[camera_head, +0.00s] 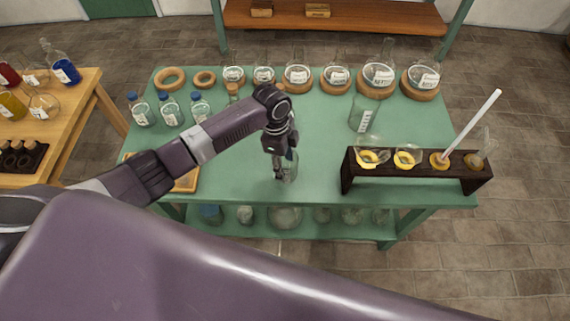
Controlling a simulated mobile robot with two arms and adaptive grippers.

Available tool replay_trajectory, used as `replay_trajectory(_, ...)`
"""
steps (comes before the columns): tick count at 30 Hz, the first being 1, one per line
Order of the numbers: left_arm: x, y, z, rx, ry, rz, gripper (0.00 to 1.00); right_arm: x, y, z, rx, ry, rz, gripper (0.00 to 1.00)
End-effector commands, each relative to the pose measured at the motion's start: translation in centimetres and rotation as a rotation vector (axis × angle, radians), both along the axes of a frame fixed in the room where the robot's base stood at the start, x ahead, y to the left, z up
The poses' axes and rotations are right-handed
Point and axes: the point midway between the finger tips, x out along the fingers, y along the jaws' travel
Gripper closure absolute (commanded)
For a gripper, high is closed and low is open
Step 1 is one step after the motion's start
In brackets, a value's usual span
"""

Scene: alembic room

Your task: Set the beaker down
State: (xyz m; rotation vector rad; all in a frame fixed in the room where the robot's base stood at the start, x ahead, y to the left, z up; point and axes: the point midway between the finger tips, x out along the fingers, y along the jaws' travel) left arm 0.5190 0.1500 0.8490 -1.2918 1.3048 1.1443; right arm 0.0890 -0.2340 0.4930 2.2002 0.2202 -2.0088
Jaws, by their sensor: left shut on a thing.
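A clear glass beaker (291,170) is at the front middle of the green table (240,172). My left gripper (280,174) reaches in from the left, points down and is shut on the beaker. The gripper and wrist hide part of the glass. I cannot tell whether its bottom touches the tabletop. My right gripper is not in view.
Another clear beaker (363,116) stands further back. A dark wooden rack (415,175) with funnels and a white rod (472,125) stands at the right. Round flasks on cork rings (420,92) line the back. Blue-capped bottles (171,110) stand left. The tabletop between is clear.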

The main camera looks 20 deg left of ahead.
Motion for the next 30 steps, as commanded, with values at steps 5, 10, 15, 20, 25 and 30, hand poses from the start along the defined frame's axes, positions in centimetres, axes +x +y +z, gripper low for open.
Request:
replay_trajectory(5, 0.01, -0.07, -0.97, -0.001, -0.001, -0.002, 0.81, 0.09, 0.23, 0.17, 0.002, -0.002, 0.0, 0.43)
replay_trajectory(10, 0.01, -0.06, -0.95, -0.001, -0.001, -0.002, 0.81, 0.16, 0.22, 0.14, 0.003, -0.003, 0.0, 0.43)
replay_trajectory(15, 0.02, -0.06, -1.43, -0.001, -0.001, -0.002, 0.81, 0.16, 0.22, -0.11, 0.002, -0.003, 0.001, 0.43)
replay_trajectory(20, 0.01, -0.04, -1.33, 0.0, -0.001, -0.002, 0.35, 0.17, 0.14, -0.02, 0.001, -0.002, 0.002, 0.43)
replay_trajectory(25, 0.01, -0.04, -1.32, 0.0, -0.001, -0.001, 0.35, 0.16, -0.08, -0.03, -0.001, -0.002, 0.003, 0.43)
replay_trajectory(30, 0.03, -0.02, -0.93, 0.0, -0.002, -0.002, 0.35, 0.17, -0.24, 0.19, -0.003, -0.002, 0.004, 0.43)
